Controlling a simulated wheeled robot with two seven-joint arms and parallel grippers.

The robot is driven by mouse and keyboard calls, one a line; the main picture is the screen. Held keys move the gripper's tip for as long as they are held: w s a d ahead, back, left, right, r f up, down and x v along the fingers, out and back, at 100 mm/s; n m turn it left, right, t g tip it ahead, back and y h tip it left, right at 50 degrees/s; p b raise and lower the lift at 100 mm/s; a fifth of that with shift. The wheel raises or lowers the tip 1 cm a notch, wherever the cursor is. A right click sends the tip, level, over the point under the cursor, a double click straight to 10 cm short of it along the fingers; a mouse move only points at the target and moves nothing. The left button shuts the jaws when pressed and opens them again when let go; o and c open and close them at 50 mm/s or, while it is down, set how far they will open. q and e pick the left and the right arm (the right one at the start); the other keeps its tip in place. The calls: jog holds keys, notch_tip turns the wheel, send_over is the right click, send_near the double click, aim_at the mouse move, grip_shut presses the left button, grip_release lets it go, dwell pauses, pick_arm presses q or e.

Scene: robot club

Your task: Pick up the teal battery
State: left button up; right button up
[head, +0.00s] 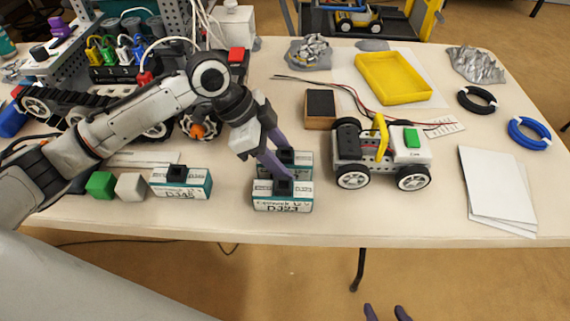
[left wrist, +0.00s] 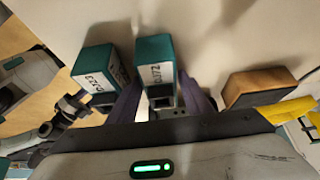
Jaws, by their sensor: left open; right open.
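Three teal-and-white batteries stand on the table. One (head: 182,183) is left of my left gripper, one (head: 283,202) is at the front, and one (head: 297,158) is just behind it, partly hidden by the fingers. My left gripper (head: 275,165) points down at this pair with its purple fingers open. In the left wrist view, the rear battery (left wrist: 154,72) lies between the open fingers, and the front battery (left wrist: 98,72) is outside the left finger. Contact cannot be told. My right gripper (head: 387,313) is open below the table's front edge, only its fingertips showing.
A white wheeled robot car (head: 383,160) stands close to the right of the batteries, with a brown-and-black block (head: 320,108) behind. Green (head: 101,185) and white (head: 131,187) cubes lie left. A yellow tray (head: 393,77) and paper sheets (head: 497,188) are further right.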

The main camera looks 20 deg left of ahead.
pick_arm(q)
grip_shut()
jog(key=shift+w, duration=0.1)
jog(key=shift+r, duration=0.15)
notch_tip(320, 180, up, 10)
jog(key=shift+f+p, duration=0.1)
jog(key=shift+p, duration=0.65)
